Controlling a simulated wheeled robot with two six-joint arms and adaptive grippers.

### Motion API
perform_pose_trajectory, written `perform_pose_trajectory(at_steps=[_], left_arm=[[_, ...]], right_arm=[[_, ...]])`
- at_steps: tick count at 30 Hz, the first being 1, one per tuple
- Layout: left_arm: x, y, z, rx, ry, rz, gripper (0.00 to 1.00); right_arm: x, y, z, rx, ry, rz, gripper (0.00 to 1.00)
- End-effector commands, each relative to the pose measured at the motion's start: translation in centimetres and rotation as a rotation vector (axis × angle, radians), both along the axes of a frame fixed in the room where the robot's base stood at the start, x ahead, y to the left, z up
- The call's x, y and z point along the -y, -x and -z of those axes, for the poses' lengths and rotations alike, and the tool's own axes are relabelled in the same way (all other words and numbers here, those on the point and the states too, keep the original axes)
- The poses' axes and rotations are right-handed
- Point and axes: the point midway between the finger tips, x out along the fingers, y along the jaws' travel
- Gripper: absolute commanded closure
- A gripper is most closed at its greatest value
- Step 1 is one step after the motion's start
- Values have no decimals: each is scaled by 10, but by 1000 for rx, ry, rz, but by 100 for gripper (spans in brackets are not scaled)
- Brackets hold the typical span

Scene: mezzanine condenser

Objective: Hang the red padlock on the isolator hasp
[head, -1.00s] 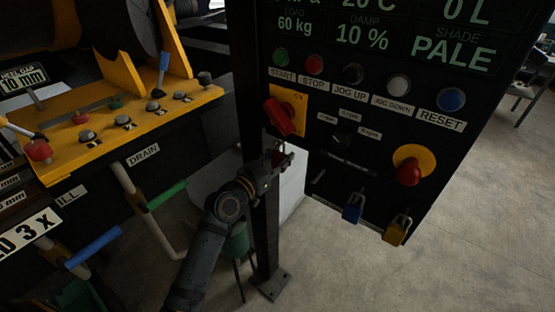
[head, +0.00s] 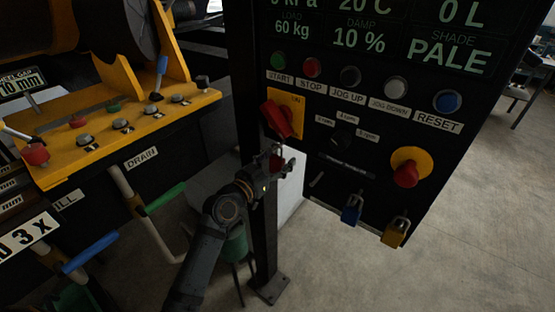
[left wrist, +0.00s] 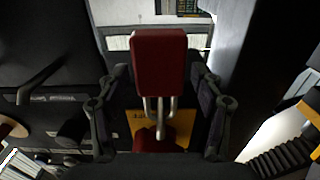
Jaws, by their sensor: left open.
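The red padlock (left wrist: 158,62) is between the fingers of my left gripper (left wrist: 158,82), with gaps on both sides. That gripper is open and shows just below the isolator in the head view (head: 273,160). The padlock's shackle (left wrist: 155,108) points toward the isolator's yellow plate (head: 291,103). The red isolator handle (head: 277,118) sits on this plate and shows behind the shackle in the left wrist view (left wrist: 155,139). The padlock is small and partly covered in the head view. I cannot tell whether its shackle passes through the hasp. My right gripper is not in view.
A blue padlock (head: 351,210) and a yellow padlock (head: 395,232) hang at the panel's lower edge. A red emergency button (head: 406,174) stands out to the right. A black post (head: 265,225) is beside my gripper. A yellow console (head: 120,135) stands at the left.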

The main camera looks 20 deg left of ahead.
Motion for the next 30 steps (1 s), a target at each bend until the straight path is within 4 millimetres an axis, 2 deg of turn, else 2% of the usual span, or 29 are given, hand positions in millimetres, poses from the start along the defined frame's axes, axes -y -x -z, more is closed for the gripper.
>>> perform_pose_trajectory(at_steps=[5, 13, 18, 27, 30], left_arm=[[-2, 4, 1, -2, -2, 0, 34], [-18, 51, 2, -3, -7, 3, 34], [-25, 68, 1, -2, -4, 0, 34], [-25, 71, 0, 1, 0, 0, 34], [-23, 75, 11, -40, -16, 5, 34]], right_arm=[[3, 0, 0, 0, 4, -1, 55], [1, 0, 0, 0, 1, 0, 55], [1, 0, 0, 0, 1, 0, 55], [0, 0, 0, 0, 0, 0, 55], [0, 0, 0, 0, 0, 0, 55]])
